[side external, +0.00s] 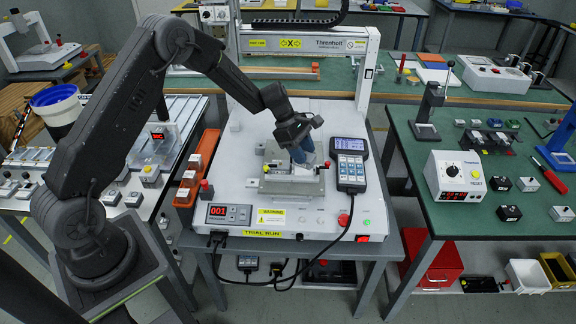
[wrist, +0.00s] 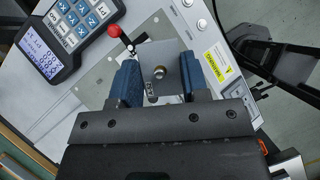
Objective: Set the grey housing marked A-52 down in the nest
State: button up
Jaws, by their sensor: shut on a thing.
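My gripper (wrist: 158,80) is shut on a grey housing (wrist: 170,56), with one blue finger on each side of it in the wrist view. In the side view my gripper (side external: 303,150) points down over the nest plate (side external: 268,186) in the middle of the white machine bed; the housing is mostly hidden there. The metal plate also shows under the fingers in the wrist view (wrist: 97,80). Whether the housing touches the nest cannot be told.
A red-knobbed clamp (wrist: 114,31) stands close beside the fingers. A handheld keypad (side external: 351,165) lies right of the nest. An orange tray (side external: 207,150) with pale blocks is on the left. The gantry frame (side external: 367,75) rises behind.

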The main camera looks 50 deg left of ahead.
jog(key=shift+w+a+f+n+t+y, duration=0.25)
jog(key=shift+w+a+f+n+t, duration=0.2)
jog(key=shift+f+n, duration=0.5)
jog(key=shift+w+a+f+n+t+y, duration=0.35)
jog(key=shift+w+a+f+n, duration=0.2)
jog(key=shift+f+n, duration=0.35)
jog(key=shift+w+a+f+n+t+y, duration=0.2)
jog(key=shift+w+a+f+n+t, duration=0.25)
jog(key=shift+f+n, duration=0.5)
jog(key=shift+f, duration=0.75)
dwell(0.5)
jog(key=o, duration=1.3)
jog(key=shift+c, duration=0.2)
notch_tip(320, 180, up, 8)
dwell(0.5)
